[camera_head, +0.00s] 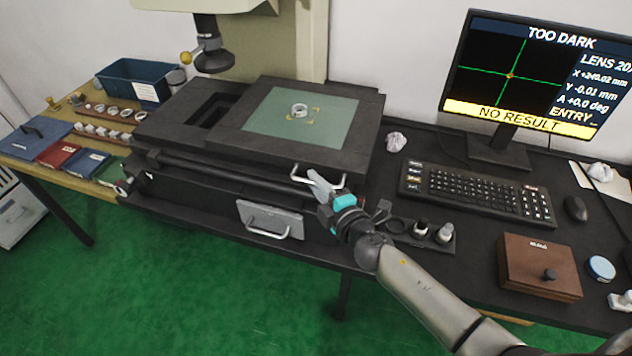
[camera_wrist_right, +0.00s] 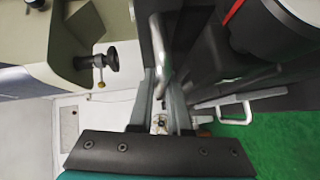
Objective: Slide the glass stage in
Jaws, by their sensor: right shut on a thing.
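The glass stage is a greenish pane (camera_head: 262,127) in a thick dark frame, seen in the head view. It sits towards the right of the black machine bed, with a dark recess showing to its left. A metal ring (camera_head: 300,111) lies on the glass. A pale bar handle (camera_head: 336,186) is on the stage's front edge. My right gripper (camera_head: 318,181) is shut on this handle. In the right wrist view the handle (camera_wrist_right: 163,50) runs up from between my right gripper's fingers (camera_wrist_right: 163,105). My left gripper is not in view.
The machine's lens head (camera_head: 212,60) hangs left of the stage. A drawer front with a handle (camera_head: 270,220) lies below. Several rings and boxes stand on the left table. A keyboard (camera_head: 475,195) and a monitor (camera_head: 540,75) reading "TOO DARK" and "NO RESULT" are at right.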

